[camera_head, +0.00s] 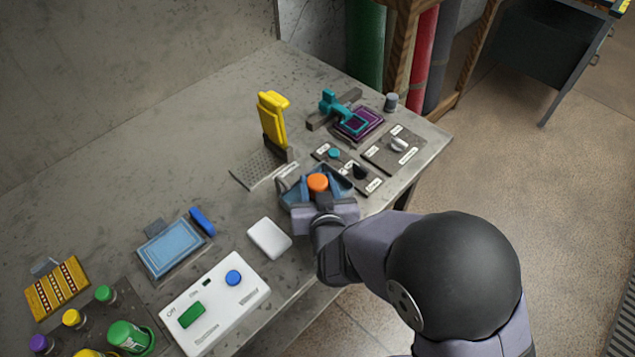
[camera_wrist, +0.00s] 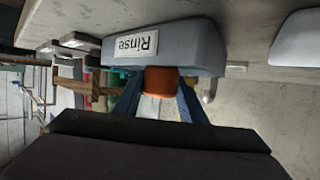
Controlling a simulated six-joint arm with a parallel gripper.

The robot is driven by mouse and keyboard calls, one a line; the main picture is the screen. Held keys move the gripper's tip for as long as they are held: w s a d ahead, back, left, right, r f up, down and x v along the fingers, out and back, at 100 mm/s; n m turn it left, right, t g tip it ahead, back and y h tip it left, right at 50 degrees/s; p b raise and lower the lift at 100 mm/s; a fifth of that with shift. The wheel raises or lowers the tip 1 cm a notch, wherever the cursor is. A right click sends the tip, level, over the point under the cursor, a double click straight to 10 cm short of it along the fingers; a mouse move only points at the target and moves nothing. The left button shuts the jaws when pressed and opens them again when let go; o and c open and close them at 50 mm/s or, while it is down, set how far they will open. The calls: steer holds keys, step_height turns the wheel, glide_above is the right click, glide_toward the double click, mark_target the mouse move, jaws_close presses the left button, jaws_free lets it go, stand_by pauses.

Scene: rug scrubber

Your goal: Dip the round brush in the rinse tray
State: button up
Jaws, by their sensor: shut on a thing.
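The round brush shows as a round orange top (camera_head: 318,182) between the fingers of my gripper (camera_head: 319,189). In the wrist view its orange side (camera_wrist: 160,79) sits between two blue fingers of my gripper (camera_wrist: 160,92), which is shut on it. The rinse tray (camera_wrist: 203,47) is grey with a white "Rinse" label, upside down in the wrist view, right by the brush. In the head view the brush and fingers are at the tray's place and cover much of it. The brush's bristles are hidden, so I cannot tell whether they touch the tray's inside.
A yellow upright tool (camera_head: 272,120) stands behind the gripper. Panels with knobs (camera_head: 392,150) lie to the right. A white block (camera_head: 269,238) and a white switch box (camera_head: 214,303) are to the front left. A blue pad (camera_head: 170,248) lies further left. The back left of the table is clear.

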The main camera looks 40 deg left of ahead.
mark_target(317, 181)
steer(key=shift+f+b, duration=0.5)
steer(key=shift+b, duration=0.05)
stand_by(0.4)
steer(key=shift+r, duration=0.1)
stand_by(1.0)
steer(key=shift+r+p, duration=2.25)
steer(key=shift+r, duration=0.4)
steer(key=shift+r, duration=0.1)
steer(key=shift+r+p, duration=1.15)
steer(key=shift+r, duration=0.3)
steer(key=shift+w+f, duration=0.1)
